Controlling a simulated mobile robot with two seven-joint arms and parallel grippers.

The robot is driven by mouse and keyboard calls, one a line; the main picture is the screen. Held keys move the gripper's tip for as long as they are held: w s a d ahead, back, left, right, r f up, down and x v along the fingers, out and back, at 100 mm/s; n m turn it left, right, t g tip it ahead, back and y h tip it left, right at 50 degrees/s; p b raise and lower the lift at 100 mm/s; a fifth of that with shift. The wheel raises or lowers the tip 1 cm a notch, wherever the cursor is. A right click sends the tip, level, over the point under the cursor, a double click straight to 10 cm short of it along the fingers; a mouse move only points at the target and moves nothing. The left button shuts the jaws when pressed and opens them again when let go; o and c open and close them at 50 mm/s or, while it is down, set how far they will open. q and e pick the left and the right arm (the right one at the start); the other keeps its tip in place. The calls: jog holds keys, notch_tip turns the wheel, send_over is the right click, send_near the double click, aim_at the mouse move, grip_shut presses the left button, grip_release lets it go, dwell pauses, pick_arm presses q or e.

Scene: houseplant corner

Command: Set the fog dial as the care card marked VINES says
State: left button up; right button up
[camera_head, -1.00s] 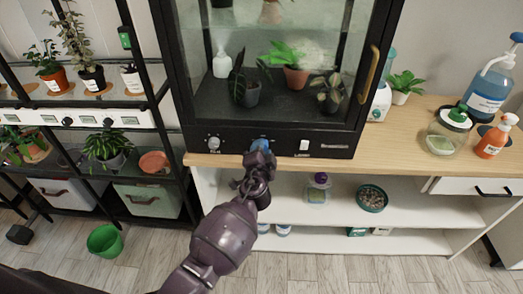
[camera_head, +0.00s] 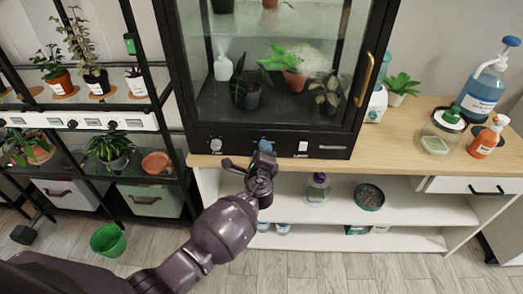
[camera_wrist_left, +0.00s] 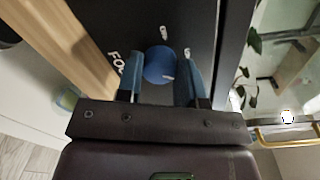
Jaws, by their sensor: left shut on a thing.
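The fog dial is a round blue knob (camera_head: 264,145) on the black front panel below the glass cabinet. In the left wrist view the dial (camera_wrist_left: 159,63) sits between my fingers, with a small white mark on its lower right edge. White letters starting "FO" and a few white scale marks show around it. My left gripper (camera_head: 263,155) reaches up to the panel from below; its fingers (camera_wrist_left: 164,72) are closed on the dial's sides. I cannot make out a card marked VINES; the small labels on the shelf are too small to read. My right gripper is out of view.
A grey knob (camera_head: 215,144) and a white switch (camera_head: 302,148) flank the dial. The glass cabinet (camera_head: 280,80) holds potted plants and stands on a wooden counter (camera_head: 405,145). A black plant rack (camera_head: 160,120) is at left. A green bucket (camera_head: 108,240) is on the floor.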

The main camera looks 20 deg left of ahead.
pick_arm(q)
jog(key=m+p, duration=0.2)
jog(key=m, duration=0.5)
jog(key=shift+d, duration=0.1)
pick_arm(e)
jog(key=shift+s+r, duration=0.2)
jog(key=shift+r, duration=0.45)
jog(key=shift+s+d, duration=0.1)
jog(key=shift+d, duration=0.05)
pick_arm(q)
jog(key=o, duration=0.9)
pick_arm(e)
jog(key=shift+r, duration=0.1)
pick_arm(q)
jog(key=p+v, duration=0.1)
jog(key=v, duration=0.9)
jog(key=shift+s+d+f+p, duration=0.1)
jog(key=shift+s+d+p, duration=0.15)
jog(key=shift+s+p, duration=0.1)
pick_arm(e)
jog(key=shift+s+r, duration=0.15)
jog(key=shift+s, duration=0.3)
